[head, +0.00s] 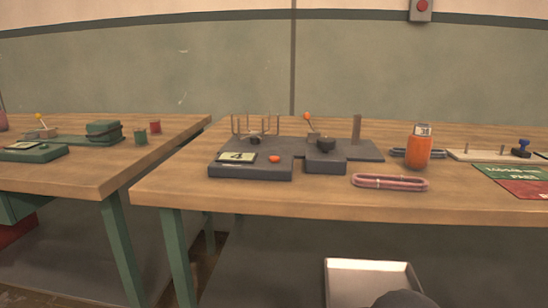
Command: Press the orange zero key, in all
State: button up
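An orange key (274,159) sits on the front right of a dark grey box (250,172) on the right-hand wooden table. To its left on the same box is a pale display (236,157) that seems to read 4. The key looks uncovered, and nothing touches it. Whether it is pressed cannot be told. My gripper is not in view.
Beside the box stand a lever with an orange knob (307,116), a wire rack (255,125) and an upright post (357,129). A pale tray (366,284) is low in front.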

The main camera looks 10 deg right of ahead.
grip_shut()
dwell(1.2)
